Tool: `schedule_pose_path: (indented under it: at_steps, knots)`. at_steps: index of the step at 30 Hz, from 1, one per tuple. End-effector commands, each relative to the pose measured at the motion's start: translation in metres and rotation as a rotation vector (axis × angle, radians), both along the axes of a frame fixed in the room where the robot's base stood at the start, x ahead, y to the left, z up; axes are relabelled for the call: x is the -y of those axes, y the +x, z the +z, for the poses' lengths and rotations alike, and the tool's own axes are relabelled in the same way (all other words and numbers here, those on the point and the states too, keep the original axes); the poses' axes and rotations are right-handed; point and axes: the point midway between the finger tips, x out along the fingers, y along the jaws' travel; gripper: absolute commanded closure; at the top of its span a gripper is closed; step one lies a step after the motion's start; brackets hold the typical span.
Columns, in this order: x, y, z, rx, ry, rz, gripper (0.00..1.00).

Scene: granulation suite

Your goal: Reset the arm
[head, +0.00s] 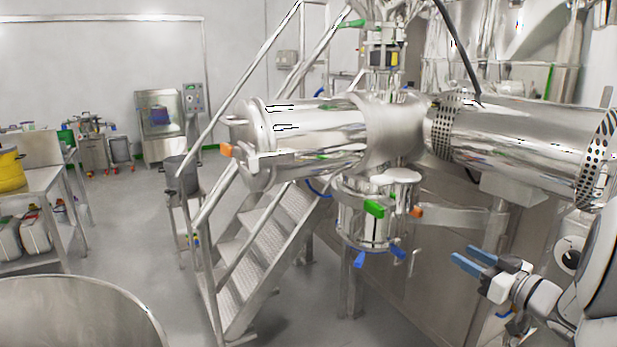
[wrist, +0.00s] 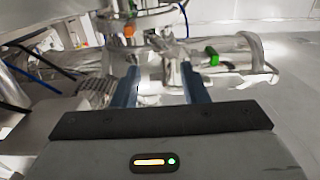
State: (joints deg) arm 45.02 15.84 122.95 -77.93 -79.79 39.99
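My gripper (head: 475,258) is at the lower right of the head view, at the end of my white and grey arm. Its two blue fingers are spread apart with nothing between them. In the wrist view the fingers (wrist: 160,88) also stand apart, pointing at the steel machine. The gripper is in free space in front of the machine's grey panel, to the right of and slightly below the steel vessel with blue and green handles (head: 370,215). I see no contact.
A large horizontal steel cylinder (head: 315,135) spans the middle, with metal stairs (head: 255,255) below it. A steel table (head: 30,182) with a yellow container (head: 11,170) stands at left. A round steel rim (head: 75,290) fills the lower left. Open floor (head: 130,225) lies between.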

Motion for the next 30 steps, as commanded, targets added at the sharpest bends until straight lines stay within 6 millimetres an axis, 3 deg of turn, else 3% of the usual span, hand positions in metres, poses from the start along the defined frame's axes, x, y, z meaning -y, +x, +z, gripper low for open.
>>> schedule_pose_path:
  at_steps: [12, 19, 25, 30]
  knots:
    - [-0.011, 0.026, 0.014, -0.044, -0.139, -0.220, 0.60]
    - [-0.018, 0.031, 0.024, -0.117, -0.227, -0.404, 0.60]
    - [-0.035, 0.007, 0.024, -0.291, -0.298, -0.610, 0.60]
    - [-0.063, -0.040, 0.007, -0.518, -0.318, -0.705, 0.60]
